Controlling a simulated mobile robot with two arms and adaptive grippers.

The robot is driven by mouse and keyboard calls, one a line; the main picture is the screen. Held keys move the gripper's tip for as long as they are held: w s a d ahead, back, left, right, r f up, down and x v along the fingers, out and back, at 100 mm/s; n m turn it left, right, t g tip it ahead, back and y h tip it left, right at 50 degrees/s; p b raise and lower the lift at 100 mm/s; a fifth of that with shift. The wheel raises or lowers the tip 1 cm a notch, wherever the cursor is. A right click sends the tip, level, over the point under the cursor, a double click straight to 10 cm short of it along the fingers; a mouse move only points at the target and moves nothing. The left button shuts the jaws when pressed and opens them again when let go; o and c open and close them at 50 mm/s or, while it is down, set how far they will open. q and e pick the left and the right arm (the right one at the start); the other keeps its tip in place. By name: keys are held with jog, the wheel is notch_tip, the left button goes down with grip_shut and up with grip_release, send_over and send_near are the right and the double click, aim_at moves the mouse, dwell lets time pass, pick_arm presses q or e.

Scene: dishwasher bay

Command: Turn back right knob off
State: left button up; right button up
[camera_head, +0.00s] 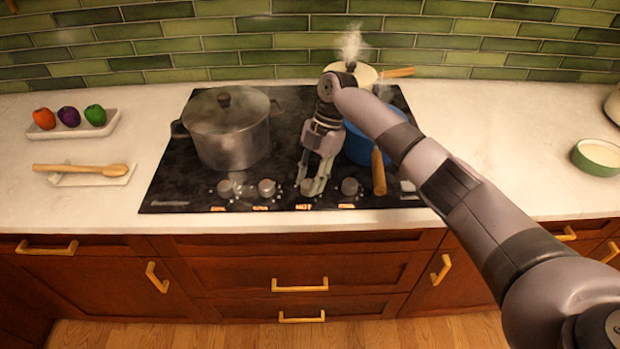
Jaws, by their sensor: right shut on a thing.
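A black cooktop (290,160) has a row of several grey knobs along its front edge. My right gripper (314,186) points down at the third knob from the left (306,187) and is shut on it. The fingers partly cover this knob. An orange "HOT" display (303,207) glows below it, and the other knobs have small orange displays too. A cream pot (366,75) with a wooden handle stands on the back right burner, and steam rises from it. My right arm crosses in front of part of it. My left gripper is not in view.
A grey lidded pot (228,135) stands on the left of the cooktop. A blue pan (358,145) with a wooden handle (378,172) is at the front right, partly behind my arm. A vegetable tray (90,130), a wooden spoon (80,169) and a green bowl (597,157) lie further out.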

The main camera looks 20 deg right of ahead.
jog(key=o, duration=1.1)
jog(key=shift+r, duration=0.15)
jog(key=v, duration=1.1)
jog(key=shift+w+d+r, duration=0.1)
jog(key=shift+d+r, duration=0.1)
jog(key=shift+r, duration=0.15)
jog(key=shift+f, duration=0.1)
